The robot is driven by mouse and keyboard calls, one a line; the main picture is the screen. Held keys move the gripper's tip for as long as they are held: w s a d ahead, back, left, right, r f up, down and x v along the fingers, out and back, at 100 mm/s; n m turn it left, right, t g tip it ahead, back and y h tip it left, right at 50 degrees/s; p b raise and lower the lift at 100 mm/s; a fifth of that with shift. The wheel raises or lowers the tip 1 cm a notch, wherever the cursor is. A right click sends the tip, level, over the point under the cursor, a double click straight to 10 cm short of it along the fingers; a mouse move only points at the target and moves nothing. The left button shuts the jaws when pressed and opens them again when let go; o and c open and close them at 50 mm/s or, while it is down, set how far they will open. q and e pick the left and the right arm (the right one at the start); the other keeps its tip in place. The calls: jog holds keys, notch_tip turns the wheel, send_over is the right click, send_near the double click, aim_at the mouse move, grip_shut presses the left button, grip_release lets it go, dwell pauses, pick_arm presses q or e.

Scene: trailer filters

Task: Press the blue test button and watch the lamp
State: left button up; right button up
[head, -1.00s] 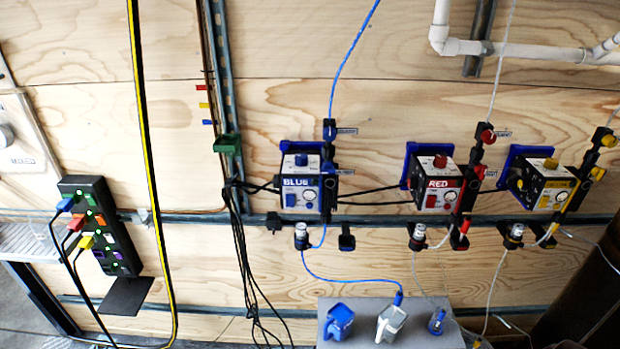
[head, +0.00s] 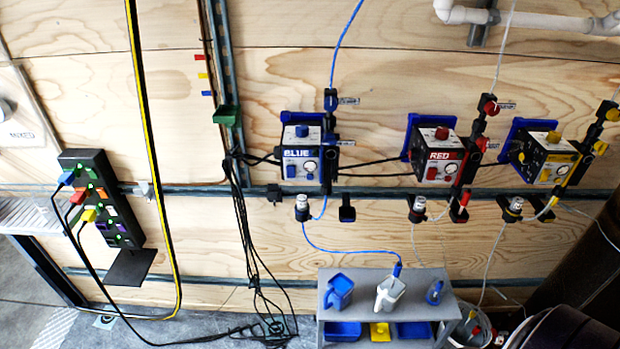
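The blue box (head: 296,156), labelled BLUE, is mounted on the plywood wall near the middle of the head view. It has a blue knob (head: 302,132) on top. A small blue rectangular button or switch (head: 291,170) is on its front, left of a round white dial (head: 310,166). I cannot tell which part is the lamp or whether it is lit. A clear filter bowl (head: 302,207) hangs below the box, with blue tubing. Neither gripper is in view.
A red box (head: 437,157) and a yellow box (head: 545,160) are to the right. A grey shelf (head: 352,310) below holds jugs and bins. A power strip (head: 95,205) with plugs is at left. Black cables (head: 248,240) hang to the floor.

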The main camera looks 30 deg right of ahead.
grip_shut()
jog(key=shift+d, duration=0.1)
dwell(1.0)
